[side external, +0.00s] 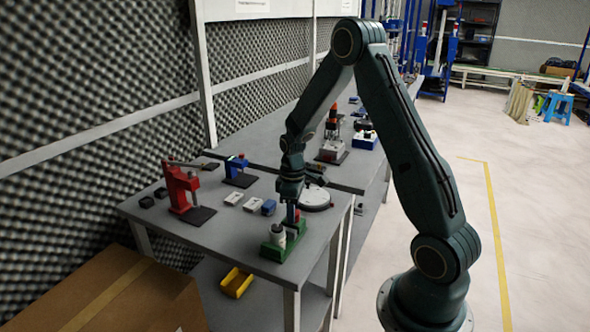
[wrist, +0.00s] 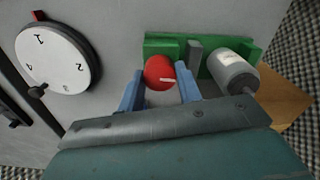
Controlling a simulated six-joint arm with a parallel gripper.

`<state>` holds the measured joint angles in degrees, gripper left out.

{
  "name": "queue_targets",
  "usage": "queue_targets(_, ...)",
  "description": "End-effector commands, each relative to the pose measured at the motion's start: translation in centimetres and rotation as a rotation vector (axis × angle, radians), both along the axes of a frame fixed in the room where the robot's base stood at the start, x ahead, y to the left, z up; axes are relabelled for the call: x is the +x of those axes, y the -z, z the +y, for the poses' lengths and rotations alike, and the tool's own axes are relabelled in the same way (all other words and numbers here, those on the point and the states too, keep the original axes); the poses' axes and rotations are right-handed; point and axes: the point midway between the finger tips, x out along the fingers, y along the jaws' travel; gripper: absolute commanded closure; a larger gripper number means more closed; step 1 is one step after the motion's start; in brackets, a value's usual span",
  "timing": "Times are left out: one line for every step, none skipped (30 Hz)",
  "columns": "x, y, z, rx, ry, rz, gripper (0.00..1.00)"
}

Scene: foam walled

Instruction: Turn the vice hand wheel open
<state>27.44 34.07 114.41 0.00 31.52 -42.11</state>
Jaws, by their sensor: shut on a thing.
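The vice (side external: 286,243) is a small green unit near the front corner of the grey bench. Its green body also shows at the top of the wrist view (wrist: 161,42). The red hand wheel (wrist: 160,74) has a pale mark on its face. My gripper (wrist: 161,73) has its two blue fingers on either side of the wheel and is shut on it. In the side view my gripper (side external: 291,215) points down at the vice and partly hides the wheel. A grey-white cylinder (wrist: 233,70) sits at the vice's right end in the wrist view.
A white numbered dial (wrist: 52,58) with a black knob lies beside the vice. A red press (side external: 180,187), a blue device (side external: 238,172) and small boxes (side external: 243,202) stand farther left. A cardboard box (side external: 110,295) and yellow bin (side external: 236,282) are lower down.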

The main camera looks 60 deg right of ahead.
Motion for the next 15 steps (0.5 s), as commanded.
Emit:
queue_targets(0.00,-0.02,0.00,0.000,-0.021,0.000,0.89)
queue_targets(0.00,-0.01,0.00,0.000,-0.035,0.000,0.89)
queue_targets(0.00,-0.02,0.00,0.000,-0.049,0.000,0.89)
queue_targets(0.00,-0.01,0.00,0.000,-0.059,0.000,0.89)
queue_targets(0.00,-0.01,0.00,0.000,-0.068,0.000,0.89)
queue_targets(0.00,-0.01,0.00,0.000,-0.076,0.000,0.89)
queue_targets(0.00,-0.01,0.00,0.000,-0.082,0.000,0.89)
queue_targets(0.00,-0.01,0.00,0.000,-0.086,0.000,0.89)
queue_targets(-0.01,-0.01,0.01,0.000,-0.092,0.000,0.89)
queue_targets(-0.01,-0.01,0.01,0.000,-0.094,0.000,0.88)
queue_targets(-0.01,-0.01,0.01,0.000,-0.096,0.000,0.88)
queue_targets(0.00,-0.01,0.01,0.000,-0.097,0.000,0.88)
queue_targets(0.00,-0.01,0.01,0.000,-0.098,0.000,0.88)
queue_targets(0.00,-0.01,0.01,0.000,-0.098,0.000,0.88)
queue_targets(0.00,-0.01,0.01,0.000,-0.098,0.000,0.88)
